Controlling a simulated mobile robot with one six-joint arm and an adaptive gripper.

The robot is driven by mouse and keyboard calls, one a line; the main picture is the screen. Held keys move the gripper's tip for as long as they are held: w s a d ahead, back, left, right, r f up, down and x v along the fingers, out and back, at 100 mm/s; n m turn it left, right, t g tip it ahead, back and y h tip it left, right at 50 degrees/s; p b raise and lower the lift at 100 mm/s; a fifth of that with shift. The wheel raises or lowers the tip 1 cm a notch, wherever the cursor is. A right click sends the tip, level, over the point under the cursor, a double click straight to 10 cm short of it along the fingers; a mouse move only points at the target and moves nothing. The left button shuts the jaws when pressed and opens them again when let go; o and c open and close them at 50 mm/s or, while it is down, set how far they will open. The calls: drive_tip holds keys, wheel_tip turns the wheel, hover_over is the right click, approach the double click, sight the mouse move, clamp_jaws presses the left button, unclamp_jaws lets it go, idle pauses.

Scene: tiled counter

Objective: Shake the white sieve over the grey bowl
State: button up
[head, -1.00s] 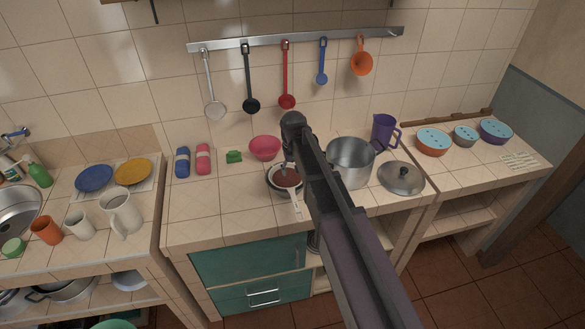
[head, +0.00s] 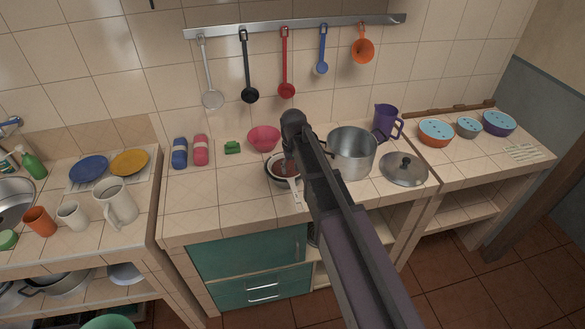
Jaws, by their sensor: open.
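The white sieve (head: 296,192) rests over the grey bowl (head: 268,179) near the middle of the counter. Its light handle points toward the front edge, and reddish-brown content shows inside it. The dark rim of the bowl shows around the sieve's left side. My arm crosses from the lower right, with its wrist above and behind the sieve. My gripper (head: 289,160) is open near the sieve and mostly hidden by my arm. I cannot tell whether its fingers touch the sieve.
A steel pot (head: 351,160) and its lid (head: 403,170) stand to the right. A pink bowl (head: 264,139) and a green item (head: 232,148) stand behind, to the left. Utensils hang from a wall rail (head: 300,25). The counter's front left is clear.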

sight(293, 186)
drive_tip(key=shift+f+b, duration=4.5)
drive_tip(key=shift+f, duration=0.3)
clamp_jaws()
drive_tip(key=c, duration=0.8)
unclamp_jaws()
clamp_jaws()
drive_tip(key=shift+r, duration=0.15)
drive_tip(key=shift+r+p, duration=2.55)
drive_tip(key=shift+p, duration=0.1)
